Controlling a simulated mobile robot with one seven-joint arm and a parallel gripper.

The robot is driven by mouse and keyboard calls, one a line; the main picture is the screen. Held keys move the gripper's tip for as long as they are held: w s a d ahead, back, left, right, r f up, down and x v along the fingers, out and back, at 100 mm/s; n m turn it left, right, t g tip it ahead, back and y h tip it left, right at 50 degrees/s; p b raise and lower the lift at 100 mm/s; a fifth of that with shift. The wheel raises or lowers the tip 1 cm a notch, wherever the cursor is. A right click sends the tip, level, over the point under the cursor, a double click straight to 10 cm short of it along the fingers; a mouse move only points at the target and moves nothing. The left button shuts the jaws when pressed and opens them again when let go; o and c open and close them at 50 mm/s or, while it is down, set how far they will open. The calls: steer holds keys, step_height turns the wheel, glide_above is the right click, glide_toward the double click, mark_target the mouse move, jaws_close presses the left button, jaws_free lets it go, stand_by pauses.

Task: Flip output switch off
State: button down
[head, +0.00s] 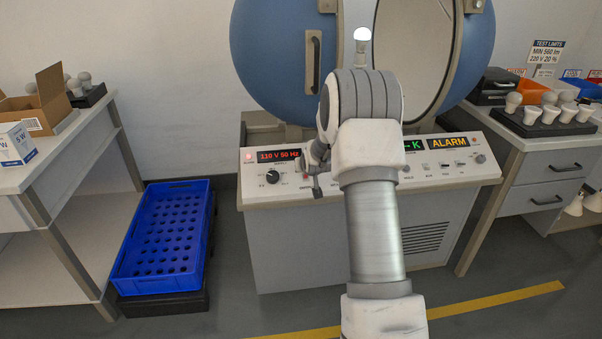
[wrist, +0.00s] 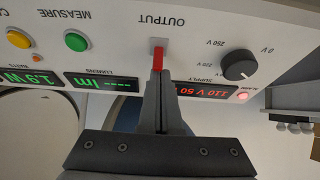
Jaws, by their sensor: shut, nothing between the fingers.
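The output switch (wrist: 157,60) is a small red lever on a pale plate under the word OUTPUT, in the middle of the upside-down wrist view. A bit of red at the panel's left part in the head view (head: 305,178) appears to be the same switch. My gripper (wrist: 161,88) is shut and empty, its fingertips pointing at the panel. The tips overlap the end of the red lever in the wrist view; I cannot tell whether they touch it. In the head view my gripper (head: 316,188) is partly hidden by my wrist.
The sloped panel (head: 350,187) carries a supply display (head: 279,156) reading 110 V 50 Hz, a voltage knob (wrist: 238,65), a green button (wrist: 76,41) and a yellow button (wrist: 18,39). A lit ALARM display (head: 449,142) is at right. A blue crate (head: 118,280) stands left.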

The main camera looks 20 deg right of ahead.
steer(key=shift+s+a+f+b, duration=0.15)
steer(key=shift+s+f+b, duration=0.2)
steer(key=shift+s+b, duration=0.25)
steer(key=shift+w+r, duration=0.1)
steer(key=shift+r, duration=0.05)
steer(key=shift+s+a+r, duration=0.1)
steer(key=shift+s+a, duration=0.1)
steer(key=shift+s, duration=0.55)
steer(key=shift+s, duration=0.15)
